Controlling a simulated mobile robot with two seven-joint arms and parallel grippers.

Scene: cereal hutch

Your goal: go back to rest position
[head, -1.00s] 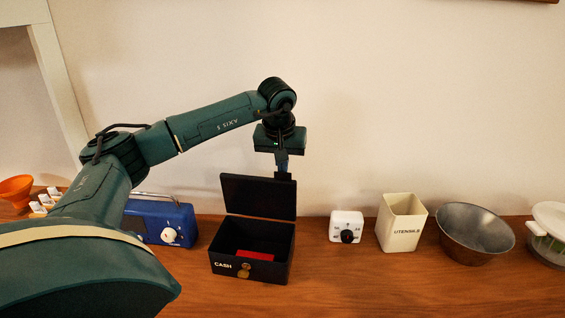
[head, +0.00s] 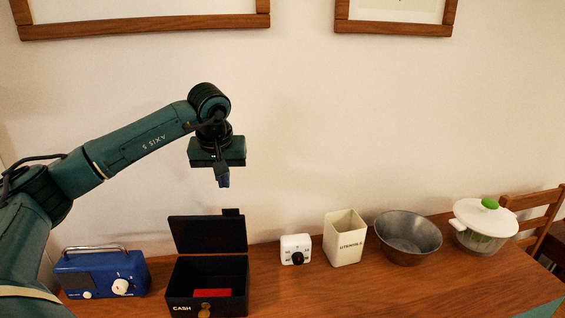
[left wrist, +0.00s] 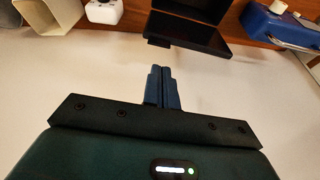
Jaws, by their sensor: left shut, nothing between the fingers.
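My left gripper (head: 223,181) hangs in the air above and behind the open lid of the black cash box (head: 181,292). It points down, its blue fingers are together, and nothing is between them; they also show in the left wrist view (left wrist: 163,72). The gripper is apart from the box. The box stands on the wooden counter with its lid (head: 208,235) raised, and a red item (head: 212,293) lies inside. In the left wrist view the lid (left wrist: 190,30) is beyond the fingertips. My right gripper is not in view.
A blue radio (head: 100,275) stands left of the box. To its right are a white timer (head: 295,249), a cream utensils holder (head: 344,240), a metal bowl (head: 408,238) and a white-lidded spinner (head: 484,222). A wooden chair (head: 541,215) is at far right. Framed pictures hang on the wall.

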